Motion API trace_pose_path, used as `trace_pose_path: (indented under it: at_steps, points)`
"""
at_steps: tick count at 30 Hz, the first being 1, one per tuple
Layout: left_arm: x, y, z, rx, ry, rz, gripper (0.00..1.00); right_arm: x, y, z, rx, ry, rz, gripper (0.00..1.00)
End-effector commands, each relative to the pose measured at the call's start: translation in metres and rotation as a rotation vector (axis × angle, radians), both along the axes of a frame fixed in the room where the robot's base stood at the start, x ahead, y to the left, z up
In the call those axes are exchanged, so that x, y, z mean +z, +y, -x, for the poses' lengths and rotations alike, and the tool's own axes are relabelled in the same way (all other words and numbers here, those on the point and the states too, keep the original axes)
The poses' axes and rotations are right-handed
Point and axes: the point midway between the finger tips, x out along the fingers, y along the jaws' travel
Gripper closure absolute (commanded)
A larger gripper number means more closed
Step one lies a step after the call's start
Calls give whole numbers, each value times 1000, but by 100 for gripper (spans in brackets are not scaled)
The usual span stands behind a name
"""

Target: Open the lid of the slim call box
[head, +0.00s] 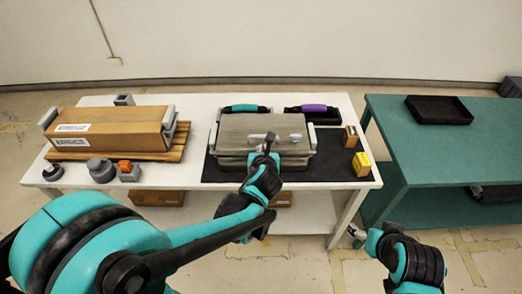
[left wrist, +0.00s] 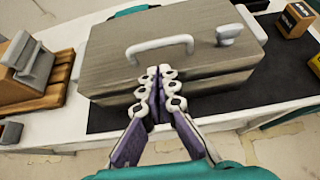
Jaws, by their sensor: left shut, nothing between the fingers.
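The slim call box (head: 240,128) is a flat, grey-brown box on the dark mat (head: 330,172); it also fills the top of the left wrist view (left wrist: 110,70). A pale bar handle (left wrist: 160,48) and a small knob (left wrist: 229,33) sit on its top. The lid looks down, with a seam along the front side. My left gripper (head: 268,142) is shut and empty at the box's front edge, below the handle. Its fingertips (left wrist: 159,72) overlap the front edge in view; I cannot tell whether they touch. My right gripper (head: 358,233) is low at the right, its fingers barely visible.
Teal-handled (head: 245,108) and purple-handled (head: 307,108) items lie behind the call box. A yellow block (head: 362,164) is right. A teal table (head: 455,145) with a black tray (head: 438,109) stands farther right.

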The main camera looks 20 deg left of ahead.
Motion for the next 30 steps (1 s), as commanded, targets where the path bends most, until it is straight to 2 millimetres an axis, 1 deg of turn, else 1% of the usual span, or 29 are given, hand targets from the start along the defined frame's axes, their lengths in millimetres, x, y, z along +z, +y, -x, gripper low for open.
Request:
trace_pose_path:
  at_steps: [1, 6, 12, 18, 26, 30]
  points:
    - [-9, 3, -9, 3, 0, 1, 100, -8, 0, 0, 0, 0, 0, 29]
    - [-25, 10, -35, 3, 0, 2, 100, -20, 0, 0, 0, 0, 0, 29]
    - [-36, 16, -55, 2, 0, 2, 100, -28, 0, 0, 0, 0, 0, 29]
    - [-38, 18, -61, 3, 0, 3, 100, -29, 0, 0, 0, 0, 0, 29]
    - [-37, 18, -61, 2, 0, 4, 100, -29, 0, 0, 0, 0, 0, 29]
    - [-33, 13, -61, 1, 10, 7, 100, -25, 0, 0, 0, 0, 0, 29]
